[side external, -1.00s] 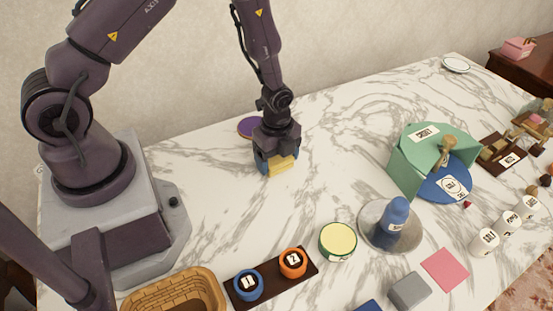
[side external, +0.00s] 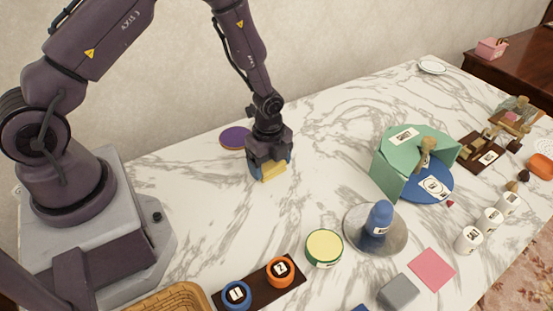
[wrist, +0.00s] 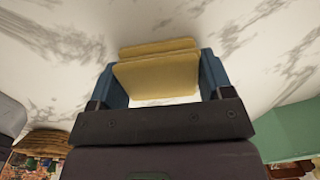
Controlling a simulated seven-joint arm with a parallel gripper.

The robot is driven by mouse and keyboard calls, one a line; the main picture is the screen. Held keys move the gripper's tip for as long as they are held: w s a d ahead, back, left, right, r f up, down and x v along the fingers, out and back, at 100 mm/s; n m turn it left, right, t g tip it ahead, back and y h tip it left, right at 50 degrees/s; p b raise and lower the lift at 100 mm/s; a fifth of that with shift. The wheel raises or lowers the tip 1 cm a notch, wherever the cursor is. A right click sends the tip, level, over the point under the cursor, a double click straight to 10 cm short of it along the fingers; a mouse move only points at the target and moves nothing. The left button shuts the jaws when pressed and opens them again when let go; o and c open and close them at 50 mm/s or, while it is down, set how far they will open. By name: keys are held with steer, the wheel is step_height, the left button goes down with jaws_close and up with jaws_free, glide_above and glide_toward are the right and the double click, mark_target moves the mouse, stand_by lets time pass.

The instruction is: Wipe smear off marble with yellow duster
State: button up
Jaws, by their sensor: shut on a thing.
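My gripper (side external: 269,166) has blue fingers and is shut on the yellow duster (side external: 273,173), low over the back middle of the white marble top (side external: 330,140). In the wrist view the duster (wrist: 158,76) spans the gap between the fingers, with a second yellow edge beyond it. I cannot tell whether the duster touches the marble or hangs just above it. I make out no smear apart from the grey veins; any mark under the duster is hidden.
A purple disc (side external: 234,137) lies just behind and left of my gripper. The green stand (side external: 389,172) and blue disc (side external: 425,185) are to the right. In front are a yellow-topped round tin (side external: 324,247) and a blue bottle (side external: 378,220). Marble around the gripper is clear.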

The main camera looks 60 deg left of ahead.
steer(key=shift+s, duration=2)
step_height(320, 180, up, 8)
steer(key=shift+a+r, duration=0.1)
